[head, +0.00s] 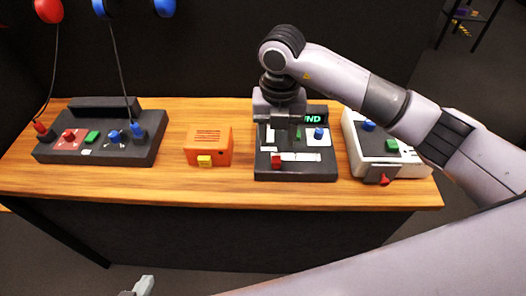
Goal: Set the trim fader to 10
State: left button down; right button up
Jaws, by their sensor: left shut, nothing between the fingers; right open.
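The dark panel (325,172) in the right half of the table has a green-lit display (314,119), partly covered by my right gripper. A red fader knob (276,161) sits at the left end of a pale scale strip (305,157) near the panel's front. The scale marks are too small to read. My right gripper (282,130) is open above the panel's left part, behind the red knob and apart from it. It hides part of the panel's upper left. My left gripper (142,286) is shut and empty at the bottom edge, in front of the table, mostly cut off.
A blue knob (319,133) and a green button (298,134) are on the same panel. An orange box (208,142) stands to its left, a white-and-dark box (378,148) to its right. A dark console (100,152) with cables is at far left. Bare wood (230,185) lies in front.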

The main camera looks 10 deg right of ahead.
aim_at(276, 159)
notch_tip(276, 159, down, 7)
jog(key=shift+r+p, duration=0.15)
jog(key=shift+p, duration=0.25)
grip_shut()
